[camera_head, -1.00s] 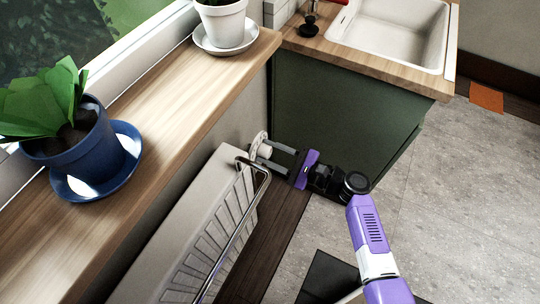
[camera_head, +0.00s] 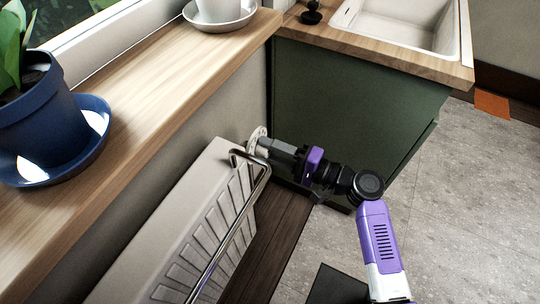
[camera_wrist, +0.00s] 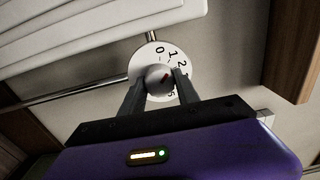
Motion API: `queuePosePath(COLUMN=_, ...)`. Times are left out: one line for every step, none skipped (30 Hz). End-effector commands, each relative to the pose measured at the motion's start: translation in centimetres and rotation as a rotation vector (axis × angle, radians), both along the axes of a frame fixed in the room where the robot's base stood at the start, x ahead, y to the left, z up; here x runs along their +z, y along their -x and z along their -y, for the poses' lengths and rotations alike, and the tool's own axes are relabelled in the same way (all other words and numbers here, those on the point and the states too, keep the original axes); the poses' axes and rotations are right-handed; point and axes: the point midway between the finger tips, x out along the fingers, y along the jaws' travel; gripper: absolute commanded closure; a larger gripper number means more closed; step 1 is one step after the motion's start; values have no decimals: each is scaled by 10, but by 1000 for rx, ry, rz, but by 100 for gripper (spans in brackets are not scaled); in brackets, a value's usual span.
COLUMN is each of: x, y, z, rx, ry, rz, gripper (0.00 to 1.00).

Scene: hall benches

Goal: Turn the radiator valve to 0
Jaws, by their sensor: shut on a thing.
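The radiator valve is a round white dial (camera_wrist: 147,59) on the wall side of the radiator, with black numbers; 0, 1 and 2 show at the top. My gripper (camera_wrist: 159,88) is shut on the knob, one dark finger on each side. In the head view the dial (camera_head: 256,136) shows behind my gripper (camera_head: 271,147), and the fingers partly hide the knob.
The radiator (camera_head: 185,225) with a bent metal rail (camera_head: 232,232) lies just left of my gripper. A green cabinet (camera_head: 350,110) stands close behind and right. Above is a wooden sill (camera_head: 150,90) with a blue pot (camera_head: 45,115). Open floor (camera_head: 460,200) is at right.

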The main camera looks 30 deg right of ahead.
Motion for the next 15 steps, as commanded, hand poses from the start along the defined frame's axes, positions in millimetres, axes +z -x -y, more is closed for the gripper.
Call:
queuePosePath(x=-6, y=1, z=0, rx=1, ry=36, rz=26, gripper=100)
queuePosePath(x=-6, y=1, z=0, rx=1, ry=60, rz=42, gripper=100)
queuePosePath(x=-6, y=1, z=0, rx=1, ry=90, rz=64, gripper=100)
queuePosePath(x=-6, y=1, z=0, rx=1, ry=111, rz=80, gripper=100)
queuePosePath(x=-6, y=1, z=0, rx=1, ry=134, rz=97, gripper=100)
queuePosePath(x=-6, y=1, z=0, rx=1, ry=161, rz=117, gripper=100)
queuePosePath(x=-6, y=1, z=0, rx=1, ry=183, rz=131, gripper=100)
queuePosePath(x=-5, y=1, z=0, rx=1, ry=204, rz=147, gripper=100)
queuePosePath(x=-5, y=1, z=0, rx=2, ry=229, rz=165, gripper=100)
queuePosePath(x=-5, y=1, z=0, rx=2, ry=247, rz=178, gripper=100)
queuePosePath(x=-5, y=1, z=0, rx=2, ry=265, rz=191, gripper=100)
queuePosePath(x=-5, y=1, z=0, rx=1, ry=289, rz=208, gripper=100)
queuePosePath(x=-5, y=1, z=0, rx=1, ry=305, rz=220, gripper=100)
queuePosePath(x=-5, y=1, z=0, rx=1, ry=320, rz=230, gripper=100)
queuePosePath(x=-4, y=1, z=0, rx=1, ry=340, rz=245, gripper=100)
